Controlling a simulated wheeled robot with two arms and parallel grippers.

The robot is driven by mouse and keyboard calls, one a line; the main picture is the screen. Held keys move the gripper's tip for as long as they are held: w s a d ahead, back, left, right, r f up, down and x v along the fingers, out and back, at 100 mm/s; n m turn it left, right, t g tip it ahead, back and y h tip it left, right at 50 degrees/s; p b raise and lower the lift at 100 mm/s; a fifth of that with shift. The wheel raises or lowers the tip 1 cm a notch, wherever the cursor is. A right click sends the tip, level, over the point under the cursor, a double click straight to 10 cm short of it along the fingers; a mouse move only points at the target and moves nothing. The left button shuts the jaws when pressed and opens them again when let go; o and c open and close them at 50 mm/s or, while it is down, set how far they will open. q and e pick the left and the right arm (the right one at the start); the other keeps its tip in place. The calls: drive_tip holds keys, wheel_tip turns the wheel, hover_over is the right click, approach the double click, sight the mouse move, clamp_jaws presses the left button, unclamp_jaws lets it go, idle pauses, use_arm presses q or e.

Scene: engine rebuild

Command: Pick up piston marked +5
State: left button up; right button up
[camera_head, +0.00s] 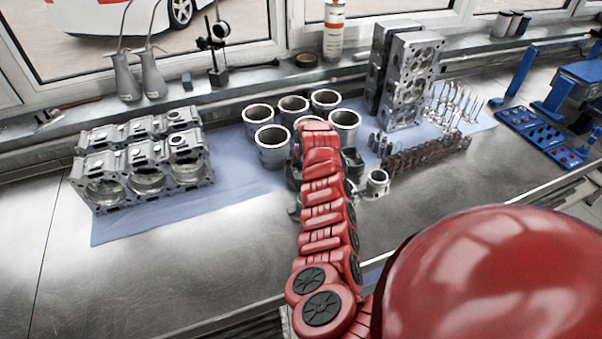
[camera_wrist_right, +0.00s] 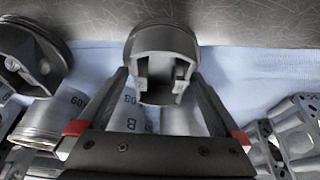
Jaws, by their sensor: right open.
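In the right wrist view a grey piston (camera_wrist_right: 162,60) lies between the fingertips of my right gripper (camera_wrist_right: 161,78), its hollow skirt side facing the camera. The fingers are spread on either side of it; I cannot tell whether they touch it. No +5 mark is legible on it. A second piston (camera_wrist_right: 32,62) lies at the upper left of this view. In the head view my red right arm hides most of the gripper and the piston by it. A silver piston (camera_head: 377,183) stands to the right of the arm. My left gripper is not in view.
Several cylinder liners (camera_head: 272,148) stand behind the arm. Engine blocks (camera_head: 140,165) sit at the left on a blue cloth (camera_head: 235,185). Cylinder heads (camera_head: 405,75), valves (camera_head: 455,103) and a row of small dark parts (camera_head: 425,155) are at the right. The front of the metal bench (camera_head: 190,270) is clear.

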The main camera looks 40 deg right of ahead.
drive_tip(key=shift+w+f, duration=0.1)
drive_tip(key=shift+f, duration=0.1)
drive_tip(key=shift+r, duration=0.15)
clamp_jaws()
